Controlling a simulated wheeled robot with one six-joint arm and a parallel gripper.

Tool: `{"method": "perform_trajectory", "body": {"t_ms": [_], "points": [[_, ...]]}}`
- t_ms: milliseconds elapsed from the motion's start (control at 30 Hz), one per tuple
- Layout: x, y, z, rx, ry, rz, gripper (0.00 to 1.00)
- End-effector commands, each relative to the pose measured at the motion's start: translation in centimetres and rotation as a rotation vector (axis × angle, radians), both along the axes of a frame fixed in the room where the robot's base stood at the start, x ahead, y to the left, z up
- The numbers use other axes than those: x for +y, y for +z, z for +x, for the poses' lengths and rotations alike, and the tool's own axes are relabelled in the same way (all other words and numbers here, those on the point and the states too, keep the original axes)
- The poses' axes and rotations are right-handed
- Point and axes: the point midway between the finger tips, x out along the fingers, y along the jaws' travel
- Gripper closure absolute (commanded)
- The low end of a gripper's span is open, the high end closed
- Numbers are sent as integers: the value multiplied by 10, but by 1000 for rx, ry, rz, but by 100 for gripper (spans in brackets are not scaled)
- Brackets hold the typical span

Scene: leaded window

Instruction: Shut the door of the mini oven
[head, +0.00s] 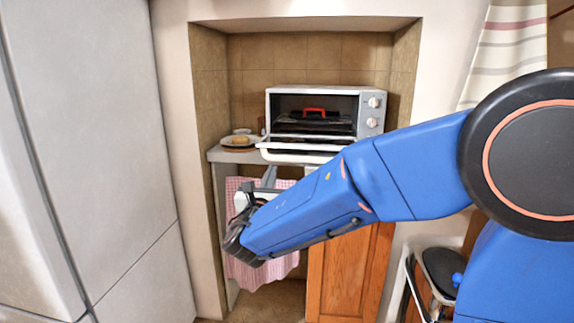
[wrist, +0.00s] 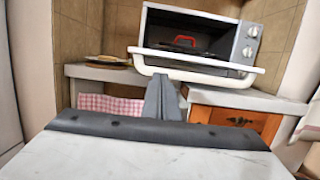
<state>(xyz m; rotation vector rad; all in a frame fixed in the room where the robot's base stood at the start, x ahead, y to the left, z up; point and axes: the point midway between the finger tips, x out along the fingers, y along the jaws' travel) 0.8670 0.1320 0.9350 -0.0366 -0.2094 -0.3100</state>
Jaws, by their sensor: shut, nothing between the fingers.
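The mini oven (head: 318,91) is a silver-grey box with knobs on its right side, standing on a counter in a tiled alcove. Its door (head: 298,157) is folded down open, and its pale frame sticks out toward me. In the wrist view the door (wrist: 195,67) lies across the oven's lower front. A dark item with a red handle (head: 315,111) sits inside the oven. My gripper (head: 269,177) is shut and empty, below and in front of the door's left part. In the wrist view my gripper's grey fingers (wrist: 162,98) point toward the door; contact cannot be made out.
A plate with food (head: 240,141) stands left of the oven on the counter (head: 222,155). A pink checked cloth (head: 275,272) hangs below the counter, beside a wooden cabinet door (head: 348,275). A large pale cabinet (head: 90,130) fills the left side.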

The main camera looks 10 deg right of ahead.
Motion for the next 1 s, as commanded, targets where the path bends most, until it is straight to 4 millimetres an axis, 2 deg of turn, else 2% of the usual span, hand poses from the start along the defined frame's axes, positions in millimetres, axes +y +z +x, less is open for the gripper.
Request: {"method": "perform_trajectory", "body": {"t_ms": [400, 600, 767, 1000], "points": [[-21, 13, 58, 0, -5, 3, 100], [-28, 18, 80, 0, -3, 4, 100], [-30, 19, 87, 1, -3, 4, 100], [-31, 20, 88, 1, -2, 4, 100]]}}
